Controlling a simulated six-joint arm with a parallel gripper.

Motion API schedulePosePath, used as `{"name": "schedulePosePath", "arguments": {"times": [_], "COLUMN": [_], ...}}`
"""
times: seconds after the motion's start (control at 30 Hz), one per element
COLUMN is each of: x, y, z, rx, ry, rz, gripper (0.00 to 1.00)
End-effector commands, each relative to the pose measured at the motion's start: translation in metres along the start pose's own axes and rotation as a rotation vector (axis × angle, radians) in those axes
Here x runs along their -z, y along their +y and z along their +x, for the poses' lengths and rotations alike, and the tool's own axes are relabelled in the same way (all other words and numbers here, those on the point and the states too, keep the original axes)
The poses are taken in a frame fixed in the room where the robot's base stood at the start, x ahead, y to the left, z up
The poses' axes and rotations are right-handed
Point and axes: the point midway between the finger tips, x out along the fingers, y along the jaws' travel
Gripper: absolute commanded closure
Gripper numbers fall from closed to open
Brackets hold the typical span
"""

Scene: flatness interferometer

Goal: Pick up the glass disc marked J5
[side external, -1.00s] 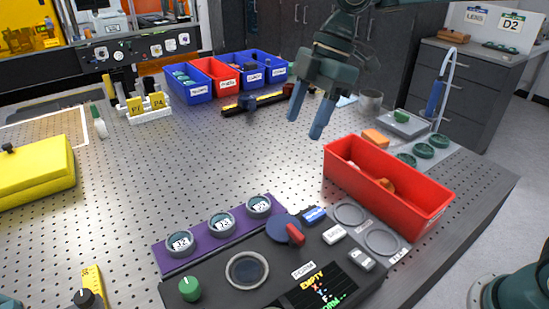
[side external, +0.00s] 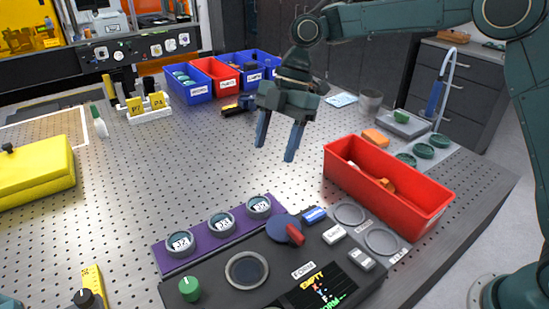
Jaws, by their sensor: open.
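Three glass discs sit in round grey holders on a purple strip. The disc at the right end (side external: 259,206) has a small label that appears to read J5. The middle disc (side external: 222,223) seems to read J3, and the left disc (side external: 180,242) reads J2. My gripper (side external: 275,150) is open and empty, with its fingers pointing down. It hangs above the perforated table, higher in the picture than the J5 disc and slightly right of it, clearly apart from it.
A red bin (side external: 386,190) stands right of my gripper. A dark console (side external: 270,265) with knobs, a round recess and a small display lies in front of the purple strip (side external: 168,261). Blue and red bins (side external: 215,80) stand behind. The table's middle is clear.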

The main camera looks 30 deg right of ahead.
Motion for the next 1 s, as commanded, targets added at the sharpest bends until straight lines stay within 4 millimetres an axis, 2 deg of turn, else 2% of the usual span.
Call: {"name": "schedulePosePath", "arguments": {"times": [0.3,0.5,0.87,1.0], "x": [-0.001,0.000,-0.001,0.000], "y": [-0.001,-0.001,0.000,0.000], "z": [0.044,0.066,0.073,0.082], "rx": [0.004,0.002,0.000,0.003], "ry": [-0.002,-0.001,-0.002,-0.002], "rz": [0.000,0.000,0.000,-0.001], "gripper": [0.43,0.43,0.43,0.43]}}
